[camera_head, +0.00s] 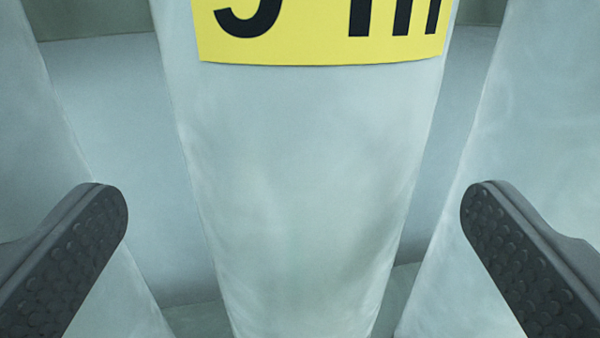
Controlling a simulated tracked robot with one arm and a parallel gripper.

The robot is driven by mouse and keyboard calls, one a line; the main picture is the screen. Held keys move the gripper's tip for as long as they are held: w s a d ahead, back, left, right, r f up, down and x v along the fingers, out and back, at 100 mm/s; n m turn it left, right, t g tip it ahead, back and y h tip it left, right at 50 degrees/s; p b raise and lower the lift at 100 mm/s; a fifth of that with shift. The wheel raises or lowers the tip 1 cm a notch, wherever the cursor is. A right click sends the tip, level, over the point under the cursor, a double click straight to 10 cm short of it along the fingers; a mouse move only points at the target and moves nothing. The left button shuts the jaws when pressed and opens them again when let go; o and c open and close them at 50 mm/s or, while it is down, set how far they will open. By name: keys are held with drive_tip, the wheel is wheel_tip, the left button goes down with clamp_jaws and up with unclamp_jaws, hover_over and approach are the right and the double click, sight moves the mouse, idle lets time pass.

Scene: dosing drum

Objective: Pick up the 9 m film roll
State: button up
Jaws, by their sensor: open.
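A pale blue-grey film roll (305,190) stands upright in the middle of the view. It has a yellow label (320,50) near the top with black print. The print is cut off by the top edge: the lower part of a digit that could be a 9, and an "m". My gripper (295,205) is open, one dark dimpled finger on each side of the roll. Gaps show between both fingers and the roll, and nothing is held. The roll's top is out of view and its foot is cut off at the bottom.
A similar pale surface (50,160) stands close on the left, behind the left finger. Another (545,130) stands close on the right, behind the right finger. A pale curved wall (120,110) shows behind, with narrow gaps beside the middle roll.

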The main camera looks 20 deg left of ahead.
drive_tip(key=shift+b+x, duration=0.65)
drive_tip(key=shift+x, duration=2.05)
drive_tip(key=shift+d+r, duration=0.1)
drive_tip(key=shift+d, duration=0.05)
drive_tip(key=c, duration=1.7)
drive_tip(key=shift+c, duration=0.2)
